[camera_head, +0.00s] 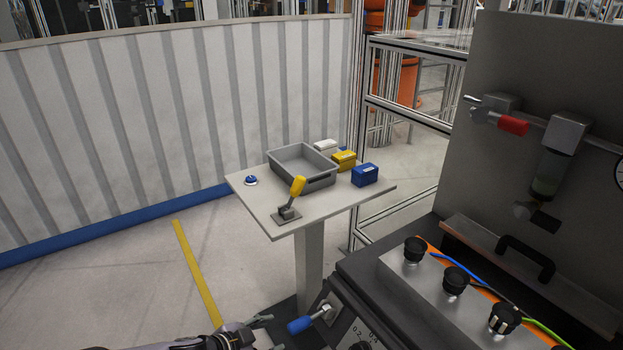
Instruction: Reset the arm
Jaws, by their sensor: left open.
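My left gripper (268,333) shows at the bottom edge, left of centre. Its fingers are apart and nothing shows between them. Most of its arm is cut off by the lower edge of the picture. The gripper is in front of the small table and left of a lever with a blue handle (300,325) on the dark machine. It appears apart from that lever. My right gripper is not in the picture.
A small table (246,187) carries a grey bin (275,170), several small boxes, and a yellow-handled lever (297,187). The drive unit (465,310), with black knobs and cables, fills the lower right. A ribbed wall (150,110) stands behind. Open floor (120,270) lies left.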

